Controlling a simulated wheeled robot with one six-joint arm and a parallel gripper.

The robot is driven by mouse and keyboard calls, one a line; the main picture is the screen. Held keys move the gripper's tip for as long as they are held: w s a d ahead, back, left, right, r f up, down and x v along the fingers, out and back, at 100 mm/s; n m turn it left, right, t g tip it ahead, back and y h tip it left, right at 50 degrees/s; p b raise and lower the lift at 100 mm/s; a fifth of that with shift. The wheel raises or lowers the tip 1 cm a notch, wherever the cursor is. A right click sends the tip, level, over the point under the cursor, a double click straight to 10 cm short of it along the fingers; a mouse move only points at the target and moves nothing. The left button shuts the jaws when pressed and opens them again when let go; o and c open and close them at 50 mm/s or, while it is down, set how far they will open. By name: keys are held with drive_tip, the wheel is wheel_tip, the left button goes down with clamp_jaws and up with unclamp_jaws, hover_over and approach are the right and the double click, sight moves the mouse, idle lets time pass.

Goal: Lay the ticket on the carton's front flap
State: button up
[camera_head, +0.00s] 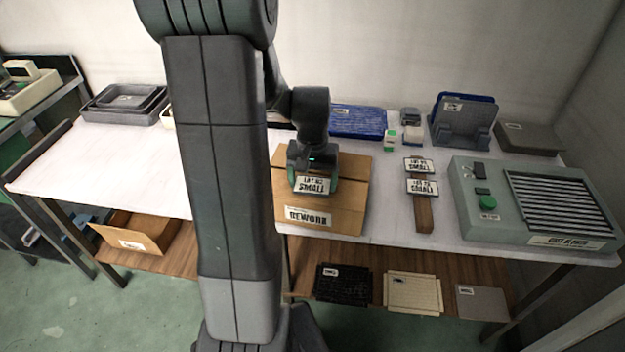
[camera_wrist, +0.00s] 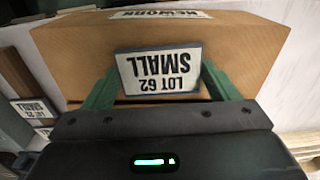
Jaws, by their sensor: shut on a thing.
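The ticket (camera_wrist: 160,72), a white plate with a dark edge reading "LOT 62 SMALL", is between the two green fingers of my gripper (camera_wrist: 158,85). It also shows in the head view (camera_head: 312,185). My gripper (camera_head: 314,182) is shut on it, over the carton's top. The carton (camera_head: 352,190) is a brown box on the white table, with a "REWORK" label (camera_head: 308,217) near its front edge. In the wrist view the carton (camera_wrist: 60,50) fills the space behind the ticket. I cannot tell whether the ticket touches the carton.
Two more tickets (camera_head: 421,187) lie on a brown wooden strip (camera_head: 424,215) right of the carton. A grey-green machine with a grille (camera_head: 480,225) stands farther right. A blue tray (camera_head: 358,122) and small items are behind.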

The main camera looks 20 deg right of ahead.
sight(313, 184)
drive_tip(key=o, duration=0.9)
drive_tip(key=shift+s+a+f, duration=0.15)
drive_tip(key=shift+s+f, duration=0.2)
drive_tip(key=shift+f, duration=0.3)
drive_tip(key=shift+r, duration=0.1)
wheel_tip(313, 184, up, 13)
drive_tip(key=p, duration=0.1)
drive_tip(key=shift+w+d+r, duration=0.2)
drive_tip(key=shift+w, duration=0.15)
drive_tip(key=shift+f, duration=0.15)
wheel_tip(313, 184, down, 11)
drive_tip(key=shift+f, duration=0.15)
